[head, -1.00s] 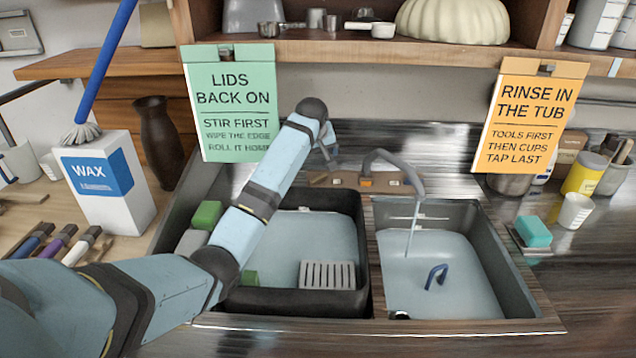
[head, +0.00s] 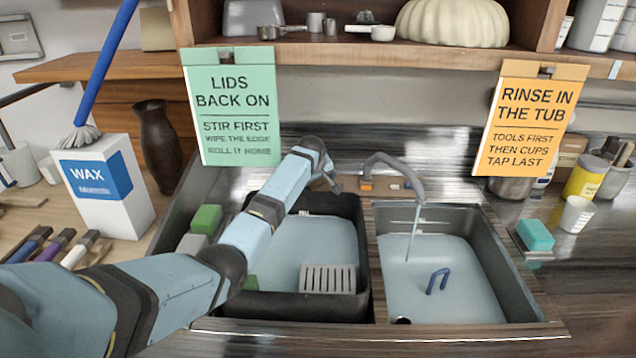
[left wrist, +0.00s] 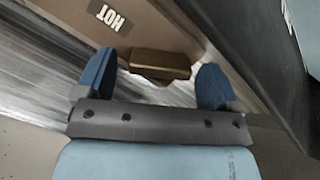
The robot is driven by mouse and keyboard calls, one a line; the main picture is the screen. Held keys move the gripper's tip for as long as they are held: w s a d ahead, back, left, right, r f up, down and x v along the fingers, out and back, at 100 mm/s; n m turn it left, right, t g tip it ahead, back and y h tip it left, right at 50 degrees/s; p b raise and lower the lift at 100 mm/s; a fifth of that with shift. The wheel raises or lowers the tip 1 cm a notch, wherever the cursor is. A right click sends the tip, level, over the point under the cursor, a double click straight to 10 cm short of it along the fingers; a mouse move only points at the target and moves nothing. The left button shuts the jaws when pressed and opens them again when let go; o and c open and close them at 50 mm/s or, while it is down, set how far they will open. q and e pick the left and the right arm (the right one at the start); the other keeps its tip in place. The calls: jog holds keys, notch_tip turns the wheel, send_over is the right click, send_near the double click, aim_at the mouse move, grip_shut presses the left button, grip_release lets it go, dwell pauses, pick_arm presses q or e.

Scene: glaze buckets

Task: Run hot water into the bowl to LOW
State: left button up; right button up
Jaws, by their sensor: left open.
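The grey tap (head: 395,162) arches over the right basin (head: 500,255), and a thin stream (head: 413,232) falls from it into the water there. Behind the basins is a brown tap panel (head: 390,186) with a small orange part. In the left wrist view, a HOT label (left wrist: 109,16) is on the panel, and a brass-coloured block (left wrist: 160,65) lies between and beyond my left gripper's blue fingers. My left gripper (head: 334,184) is open, near the panel's left end and partly hiding it; it also shows in the left wrist view (left wrist: 155,85). My right gripper is out of view.
A black tub (head: 305,305) with water and a slotted grey rack (head: 328,279) fills the left basin, under my left arm. A blue hook-shaped handle (head: 437,281) stands out of the right basin's water. Two hanging signs and a shelf are above.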

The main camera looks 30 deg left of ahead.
pick_arm(q)
jog(key=shift+w+f, duration=0.15)
jog(key=shift+f, duration=0.25)
jog(key=shift+c, duration=0.4)
jog(key=c, duration=0.8)
jog(key=shift+r+m+p, duration=0.25)
jog(key=shift+m+p, duration=0.65)
jog(key=shift+p, duration=0.3)
jog(key=shift+c, duration=0.2)
jog(key=shift+w+f+m+g+y+p, duration=0.1)
jog(key=shift+m+g+y+p, duration=0.1)
jog(key=shift+m+p, duration=0.7)
jog(key=shift+f+m+g+y+p, duration=0.15)
jog(key=shift+m+p, duration=0.4)
jog(key=shift+m, duration=0.55)
jog(key=o, duration=0.9)
